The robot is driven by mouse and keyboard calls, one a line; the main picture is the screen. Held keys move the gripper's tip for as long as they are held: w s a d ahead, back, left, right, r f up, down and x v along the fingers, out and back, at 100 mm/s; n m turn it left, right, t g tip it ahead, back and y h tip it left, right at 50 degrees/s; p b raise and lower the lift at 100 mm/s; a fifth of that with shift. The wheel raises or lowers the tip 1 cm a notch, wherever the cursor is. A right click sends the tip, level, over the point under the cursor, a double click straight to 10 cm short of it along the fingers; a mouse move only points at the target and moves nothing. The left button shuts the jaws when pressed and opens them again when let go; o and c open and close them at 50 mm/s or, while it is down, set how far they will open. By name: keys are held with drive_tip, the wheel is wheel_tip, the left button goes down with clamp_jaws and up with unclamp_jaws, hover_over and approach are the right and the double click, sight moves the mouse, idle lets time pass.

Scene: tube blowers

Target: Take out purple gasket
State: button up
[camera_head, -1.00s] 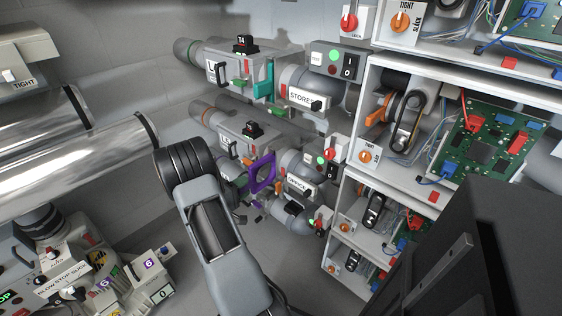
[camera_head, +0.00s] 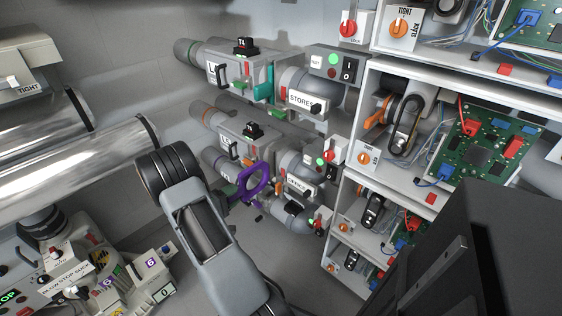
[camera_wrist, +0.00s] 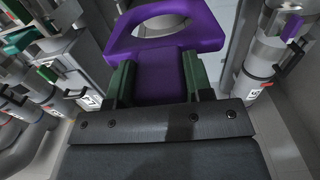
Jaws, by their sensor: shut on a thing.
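The purple gasket (camera_wrist: 160,50) fills the top middle of the wrist view, a flat piece with a large opening. My gripper (camera_wrist: 160,76) is shut on its near tab, with one dark green finger on each side. In the head view the gasket (camera_head: 253,182) shows as a purple ring in front of the lower blower pipes, left of the "OFFICE" label (camera_head: 297,186).
An upper blower (camera_head: 240,72) with a teal gasket (camera_head: 265,85) and a "STORES" label stands above. A shelf (camera_head: 440,85) with circuit boards is at the right. Large shiny pipes (camera_head: 60,150) and a control panel (camera_head: 65,270) are at the left.

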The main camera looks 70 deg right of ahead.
drive_tip(key=shift+p+v, duration=0.35)
drive_tip(key=shift+v, duration=1.2)
